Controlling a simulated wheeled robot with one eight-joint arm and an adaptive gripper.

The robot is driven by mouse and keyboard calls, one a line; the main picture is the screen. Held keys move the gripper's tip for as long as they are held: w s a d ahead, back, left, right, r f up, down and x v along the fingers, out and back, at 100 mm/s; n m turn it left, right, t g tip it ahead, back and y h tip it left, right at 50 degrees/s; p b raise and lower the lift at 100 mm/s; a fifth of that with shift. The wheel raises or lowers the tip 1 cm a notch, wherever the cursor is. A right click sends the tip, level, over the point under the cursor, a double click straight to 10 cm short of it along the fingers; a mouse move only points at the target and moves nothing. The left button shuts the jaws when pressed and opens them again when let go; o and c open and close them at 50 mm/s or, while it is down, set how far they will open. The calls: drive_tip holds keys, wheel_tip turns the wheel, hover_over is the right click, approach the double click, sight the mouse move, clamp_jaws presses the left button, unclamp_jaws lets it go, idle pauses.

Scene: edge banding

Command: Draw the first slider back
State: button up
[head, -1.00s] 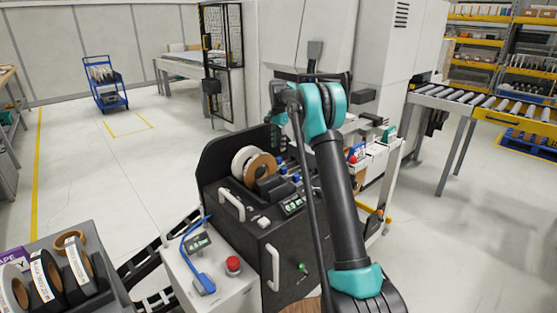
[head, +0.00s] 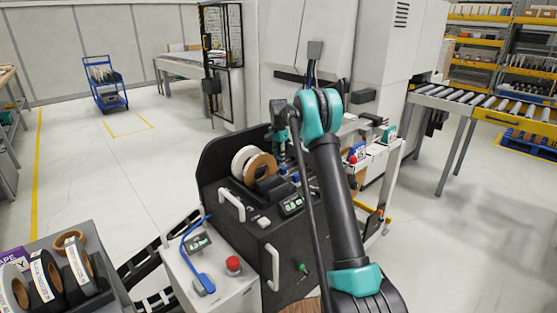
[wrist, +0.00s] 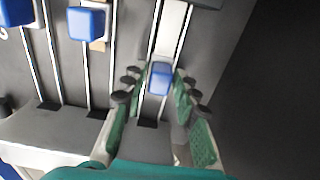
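A blue slider knob (wrist: 160,78) sits on a pale rail in the wrist view, the rightmost of three blue knobs there. My gripper (wrist: 160,88) is open around it, with one green-padded finger on each side and narrow gaps to the knob. A second blue knob (wrist: 86,22) sits further up and to the left on its own rail. A third blue knob (wrist: 15,12) is cut off at the upper left corner. In the head view, my arm hides much of the slider area, and the fingers cannot be made out clearly.
The black machine (head: 222,163) carries tape rolls (head: 250,165), white handles (head: 231,204) and a small green display (head: 292,205). A white control box (head: 210,262) with a red button (head: 233,263) stands in front. A tray of tape rolls (head: 48,277) is at lower left.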

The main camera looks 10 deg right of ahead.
clamp_jaws()
drive_tip(key=shift+s+a, duration=0.7)
drive_tip(key=shift+a, duration=0.25)
drive_tip(key=shift+s+a, duration=0.65)
drive_tip(key=shift+a, duration=0.25)
drive_tip(key=shift+o, duration=2.1)
unclamp_jaws()
drive_tip(key=shift+a, duration=0.1)
wheel_tip(320, 180, up, 12)
